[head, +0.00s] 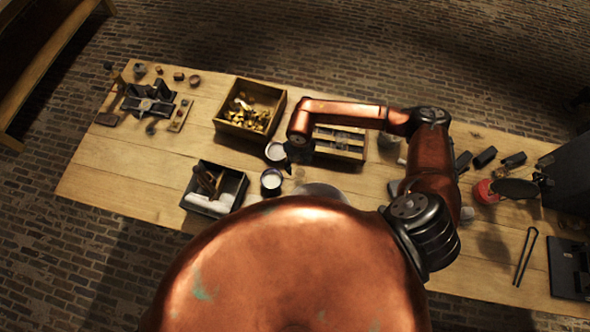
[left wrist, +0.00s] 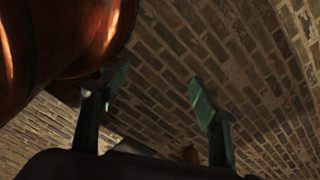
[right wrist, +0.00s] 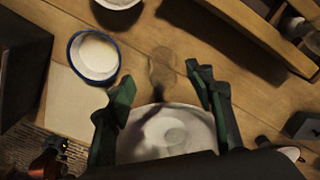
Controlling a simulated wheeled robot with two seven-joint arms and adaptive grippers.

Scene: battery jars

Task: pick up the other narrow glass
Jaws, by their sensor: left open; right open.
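My right gripper (head: 297,155) hangs over the middle of the table, partly hidden by its own arm in the head view. In the right wrist view its fingers (right wrist: 160,82) are apart with nothing clearly held. A faint, see-through round shape (right wrist: 162,66) stands on the wood just beyond the fingertips; it may be a narrow glass, but I cannot be sure. My left gripper (left wrist: 160,88) is open and empty, facing brickwork, away from the table things.
Two round pots with white contents (head: 271,180) (head: 275,151) stand left of my right gripper. A black box (head: 236,193), a wooden box of brass pieces (head: 230,125) and a divided wooden tray (head: 340,152) are close by.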

